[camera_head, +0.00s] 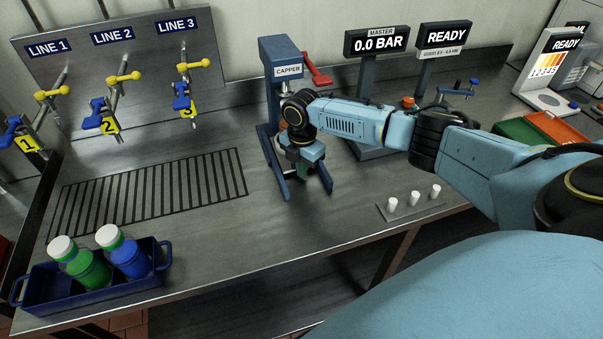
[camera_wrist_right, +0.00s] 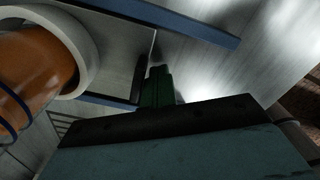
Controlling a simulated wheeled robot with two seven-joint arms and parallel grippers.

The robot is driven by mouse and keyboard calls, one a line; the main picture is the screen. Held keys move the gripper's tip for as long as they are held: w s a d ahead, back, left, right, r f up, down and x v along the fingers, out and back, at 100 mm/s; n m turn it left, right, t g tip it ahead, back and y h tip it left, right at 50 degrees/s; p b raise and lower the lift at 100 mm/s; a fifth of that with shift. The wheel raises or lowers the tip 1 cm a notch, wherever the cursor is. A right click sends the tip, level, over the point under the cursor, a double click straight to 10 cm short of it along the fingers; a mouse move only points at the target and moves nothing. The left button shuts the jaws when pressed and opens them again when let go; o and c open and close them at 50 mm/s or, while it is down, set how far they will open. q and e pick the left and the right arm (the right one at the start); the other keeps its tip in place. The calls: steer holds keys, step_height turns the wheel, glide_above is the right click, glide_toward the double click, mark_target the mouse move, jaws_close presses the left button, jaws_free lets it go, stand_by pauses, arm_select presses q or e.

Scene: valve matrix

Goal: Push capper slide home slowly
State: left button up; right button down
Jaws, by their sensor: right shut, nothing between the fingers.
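The blue-grey capper (camera_head: 275,95) stands at the back middle of the bench, with a red lever (camera_head: 317,73) on its right side. Two blue rails run forward from its foot, and they also show in the right wrist view (camera_wrist_right: 190,22). My right gripper (camera_head: 303,170) is low between the rails, in front of the column. Its dark green fingertips (camera_wrist_right: 156,76) are together and empty. An orange bottle with a white ring (camera_wrist_right: 35,62) is close on the left in the wrist view. My arm hides the slide in the head view, and I cannot tell if I touch it. My left gripper is out of view.
A blue crate (camera_head: 95,290) with a green and a blue bottle stands front left. White caps (camera_head: 414,198) stand on a plate front right. A slotted drain (camera_head: 150,190) and three line valves are left. Green and orange trays (camera_head: 555,127) are at far right.

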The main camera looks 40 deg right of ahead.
steer(key=shift+w+d, duration=0.25)
steer(key=shift+w, duration=0.35)
steer(key=shift+w+d, duration=0.1)
steer(key=shift+w, duration=0.3)
steer(key=shift+s+a+p, duration=0.25)
steer(key=shift+s+p, duration=0.5)
steer(key=shift+p, duration=0.1)
steer(key=shift+s+a+p, duration=0.25)
steer(key=shift+s+p, duration=0.45)
steer(key=shift+p, duration=0.1)
step_height(320, 180, up, 8)
steer(key=p, duration=0.7)
steer(key=shift+p, duration=0.3)
